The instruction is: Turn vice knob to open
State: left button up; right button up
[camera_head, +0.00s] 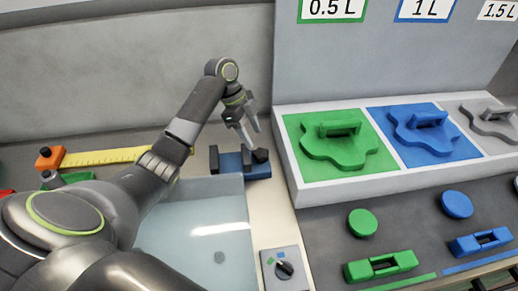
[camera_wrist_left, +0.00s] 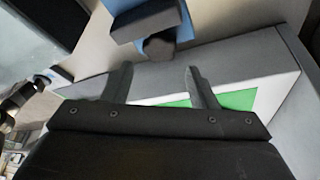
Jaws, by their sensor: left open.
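A small vice with a blue body (camera_head: 231,166) and dark jaws stands on the light bench strip behind the translucent tray. Its black knob (camera_head: 261,156) is at its right end. In the left wrist view the knob (camera_wrist_left: 159,46) shows beyond the fingertips, near the middle. My left gripper (camera_head: 248,137) is open and empty, above and just left of the knob, pointing down. In the left wrist view its two fingers (camera_wrist_left: 158,80) are spread apart, with the knob ahead of the gap. They do not appear to touch it. My right gripper is not seen.
A translucent tray (camera_head: 198,233) lies in front of the vice. A raised panel with green (camera_head: 338,165) and blue (camera_head: 428,145) shaped pieces stands close at the right. A yellow ruler (camera_head: 100,157) lies left. A rotary switch box (camera_head: 284,269) is at the front.

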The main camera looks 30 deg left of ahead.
aim_at(261, 153)
pick_arm(q)
jog(key=x, duration=0.6)
jog(key=shift+f+p, duration=0.25)
jog(key=shift+p, duration=0.1)
jog(key=c, duration=0.7)
